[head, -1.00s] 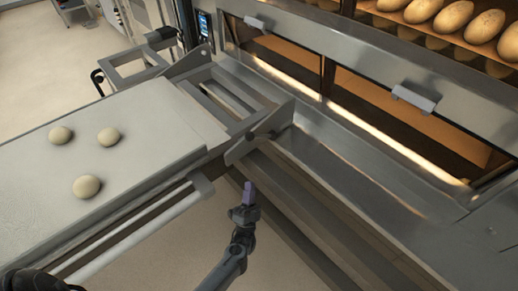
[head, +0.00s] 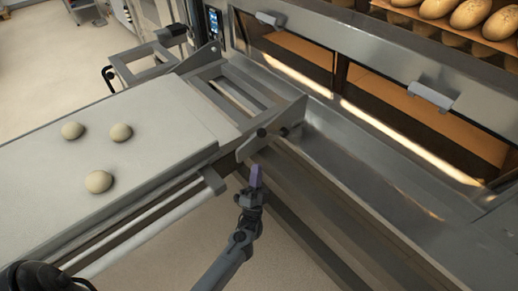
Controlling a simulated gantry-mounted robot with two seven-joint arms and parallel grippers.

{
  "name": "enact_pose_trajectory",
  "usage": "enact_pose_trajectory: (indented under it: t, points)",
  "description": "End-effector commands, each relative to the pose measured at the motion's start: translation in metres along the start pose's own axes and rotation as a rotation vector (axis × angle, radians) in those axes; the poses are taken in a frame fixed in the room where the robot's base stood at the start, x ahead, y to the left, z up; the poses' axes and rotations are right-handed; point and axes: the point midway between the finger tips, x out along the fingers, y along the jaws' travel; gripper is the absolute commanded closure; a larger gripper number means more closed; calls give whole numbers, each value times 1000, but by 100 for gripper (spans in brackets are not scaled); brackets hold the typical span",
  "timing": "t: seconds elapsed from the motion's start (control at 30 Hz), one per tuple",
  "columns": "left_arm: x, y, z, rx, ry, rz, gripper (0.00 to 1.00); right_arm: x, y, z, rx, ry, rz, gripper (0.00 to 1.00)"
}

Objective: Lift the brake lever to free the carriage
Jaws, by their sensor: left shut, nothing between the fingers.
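The carriage (head: 150,190) is a pale, flat loading deck at the left with three dough balls on it. Its right end meets a metal frame (head: 238,95) against the oven front. A slanted metal plate with a dark round pivot (head: 262,132) stands at the frame's near corner. A short grey metal piece (head: 213,181) sticks out below the deck's edge. I cannot tell for certain which part is the brake lever. My left gripper (head: 256,175), with purplish fingertips, is shut and empty. It is just below the slanted plate in the picture, with no clear contact. My right gripper is not in view.
The oven front, with handles (head: 432,94) and glowing windows, fills the right. Loaves (head: 470,14) lie on a shelf at the top right. A metal ledge (head: 350,155) runs along the oven. Open floor (head: 180,255) shows below the deck.

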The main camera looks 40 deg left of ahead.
Motion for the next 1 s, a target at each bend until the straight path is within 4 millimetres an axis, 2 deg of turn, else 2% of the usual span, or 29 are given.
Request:
enact_pose_trajectory:
  t: [0.2, 0.5, 0.7, 1.0]
  points:
    - [40, 1, 0, -1, 2, -5, 100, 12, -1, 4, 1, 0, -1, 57]
    - [74, 1, 0, -1, 1, -2, 100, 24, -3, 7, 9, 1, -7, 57]
    - [81, 0, 0, 0, 1, 0, 100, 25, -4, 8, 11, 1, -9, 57]
    - [82, 0, 0, 0, 1, 0, 100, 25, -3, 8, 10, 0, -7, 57]
